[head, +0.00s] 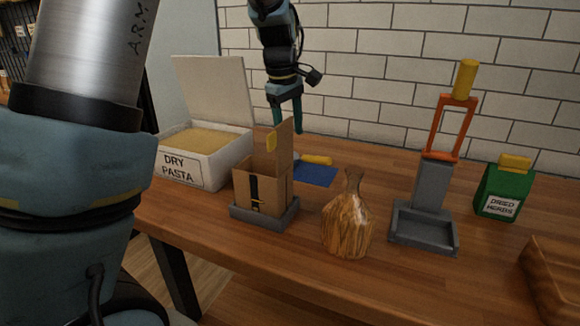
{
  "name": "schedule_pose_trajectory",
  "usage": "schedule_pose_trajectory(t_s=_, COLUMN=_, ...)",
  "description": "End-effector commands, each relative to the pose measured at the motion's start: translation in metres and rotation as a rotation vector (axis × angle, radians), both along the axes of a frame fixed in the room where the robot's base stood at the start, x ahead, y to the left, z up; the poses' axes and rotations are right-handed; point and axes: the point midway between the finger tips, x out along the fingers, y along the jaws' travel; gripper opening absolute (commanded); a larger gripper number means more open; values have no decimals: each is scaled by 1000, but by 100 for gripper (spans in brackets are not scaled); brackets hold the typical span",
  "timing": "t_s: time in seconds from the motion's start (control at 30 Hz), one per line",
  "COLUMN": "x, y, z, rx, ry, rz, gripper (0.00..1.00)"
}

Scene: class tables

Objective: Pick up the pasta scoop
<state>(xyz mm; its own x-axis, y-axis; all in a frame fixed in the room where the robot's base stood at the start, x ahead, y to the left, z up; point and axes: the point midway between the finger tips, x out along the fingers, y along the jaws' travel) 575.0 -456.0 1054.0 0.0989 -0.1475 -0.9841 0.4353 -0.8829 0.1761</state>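What looks like the pasta scoop (315,175), a blue flat part with a yellow handle, lies on the wooden table behind the cardboard box. The box hides part of its left side. My gripper (287,124) points down above the back of the table, up and to the left of the scoop in the picture. Its two teal fingers are apart with nothing seen between them. The gripper is clear of the scoop.
A white box labelled DRY PASTA (192,172), lid up, stands left. The open cardboard box (247,193) sits on a grey tray (268,217). A wooden vase (347,226), a grey stand with an orange frame (432,190) and a green DRIED HERBS box (503,192) stand right. A brick wall is behind.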

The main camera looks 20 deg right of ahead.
Motion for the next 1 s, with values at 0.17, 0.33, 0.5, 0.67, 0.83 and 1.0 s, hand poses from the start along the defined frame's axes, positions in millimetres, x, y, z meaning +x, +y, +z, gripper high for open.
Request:
schedule_pose_trajectory(t_s=0.17, x=-9, y=-47, z=7, rx=-19, ry=11, rz=46, gripper=61)
schedule_pose_trajectory(t_s=0.33, x=-10, y=-58, z=-8, rx=-19, ry=17, rz=59, gripper=61)
schedule_pose_trajectory(t_s=0.5, x=-7, y=-62, z=-33, rx=-20, ry=17, rz=59, gripper=61)
schedule_pose_trajectory(t_s=0.67, x=-6, y=-64, z=-45, rx=-23, ry=15, rz=58, gripper=61)
schedule_pose_trajectory(t_s=0.83, x=-6, y=-66, z=-61, rx=-19, ry=17, rz=59, gripper=61)
schedule_pose_trajectory(t_s=1.0, x=-4, y=-71, z=-86, rx=-20, ry=16, rz=58, gripper=61)
